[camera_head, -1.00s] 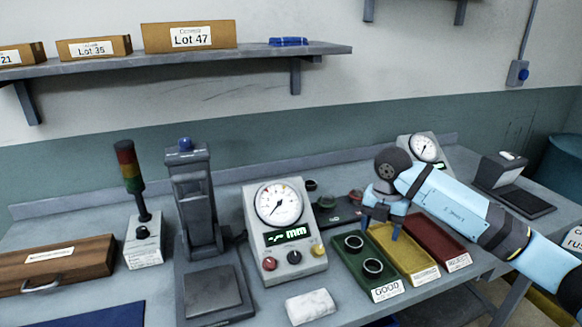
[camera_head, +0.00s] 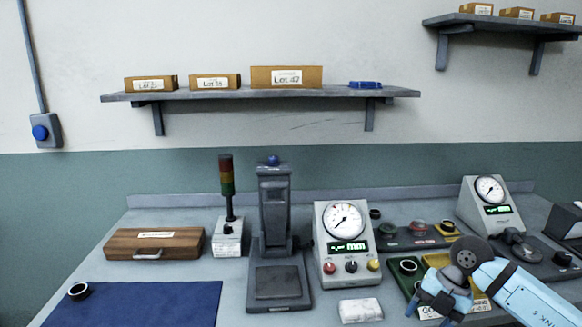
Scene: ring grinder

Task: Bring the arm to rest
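My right arm (camera_head: 530,297) comes in from the lower right. Its light-blue gripper (camera_head: 434,316) points down in front of the sorting trays at the bottom edge. The fingers look spread apart, with nothing visible between them. The arm covers much of the green tray (camera_head: 392,262) and the yellow tray (camera_head: 430,258). A dark ring (camera_head: 408,267) lies in the green tray. My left gripper is out of view.
A gauge with a dial (camera_head: 342,240) and a grey press (camera_head: 275,235) stand left of the gripper. A white block (camera_head: 360,311) lies close by. A ring (camera_head: 78,291) sits on the blue mat (camera_head: 150,303). A second gauge (camera_head: 489,208) stands behind the arm.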

